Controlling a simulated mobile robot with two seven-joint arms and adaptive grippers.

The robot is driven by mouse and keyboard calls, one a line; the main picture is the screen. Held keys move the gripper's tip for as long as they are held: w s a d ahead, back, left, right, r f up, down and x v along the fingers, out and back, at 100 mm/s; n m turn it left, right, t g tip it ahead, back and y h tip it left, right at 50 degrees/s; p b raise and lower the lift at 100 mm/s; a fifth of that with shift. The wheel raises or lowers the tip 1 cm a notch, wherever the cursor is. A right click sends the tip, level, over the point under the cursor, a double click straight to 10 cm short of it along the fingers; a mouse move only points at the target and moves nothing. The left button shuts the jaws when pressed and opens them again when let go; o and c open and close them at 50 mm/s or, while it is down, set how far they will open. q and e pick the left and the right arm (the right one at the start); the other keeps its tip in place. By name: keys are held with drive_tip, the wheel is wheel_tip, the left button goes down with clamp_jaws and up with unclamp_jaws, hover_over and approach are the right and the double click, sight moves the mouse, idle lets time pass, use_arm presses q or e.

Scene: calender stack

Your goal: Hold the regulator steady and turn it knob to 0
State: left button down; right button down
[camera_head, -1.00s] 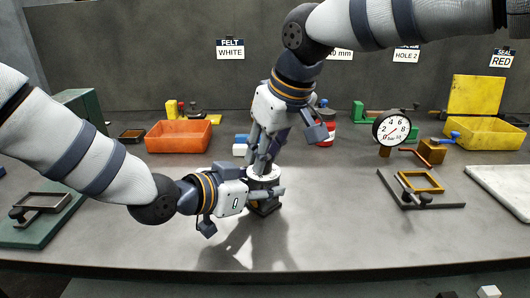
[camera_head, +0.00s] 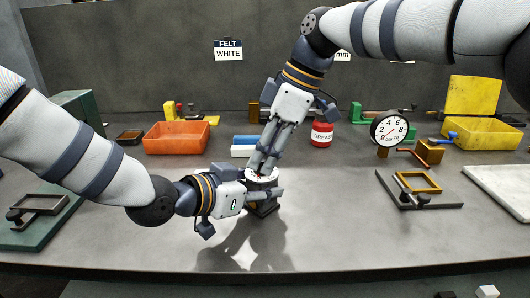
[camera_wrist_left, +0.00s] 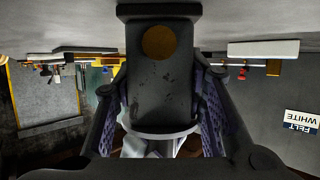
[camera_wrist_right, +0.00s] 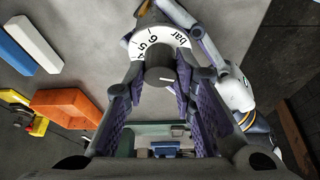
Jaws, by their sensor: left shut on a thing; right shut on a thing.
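The regulator has a dark body (camera_head: 264,208) and a white dial (camera_head: 256,184), and stands upright on the table. My left gripper (camera_head: 262,192) is shut on its body from the left. The dark body (camera_wrist_left: 160,90) fills the middle of the left wrist view. My right gripper (camera_head: 262,166) comes from above and is shut on the knob. In the right wrist view the dark knob (camera_wrist_right: 160,66) lies between the fingers, with a short white mark pointing right. The dial (camera_wrist_right: 152,42) shows 4, 5, 6 and "bar"; its other numbers are hidden.
A round gauge (camera_head: 390,129) stands at the right; its needle is too small to read surely. A red grease can (camera_head: 322,134), an orange bin (camera_head: 176,138) and a yellow bin (camera_head: 482,134) stand behind. A frame fixture (camera_head: 418,188) lies right. The front table is clear.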

drive_tip(key=shift+n, duration=0.5)
drive_tip(key=c, duration=1.3)
unclamp_jaws()
drive_tip(key=shift+r, duration=0.1)
drive_tip(key=v, duration=0.7)
drive_tip(key=shift+d+r, duration=0.1)
drive_tip(key=shift+r, duration=0.1)
use_arm(q)
drive_tip(key=c, duration=0.9)
unclamp_jaws()
drive_tip(key=shift+c, duration=0.2)
use_arm(e)
drive_tip(key=shift+w, duration=0.1)
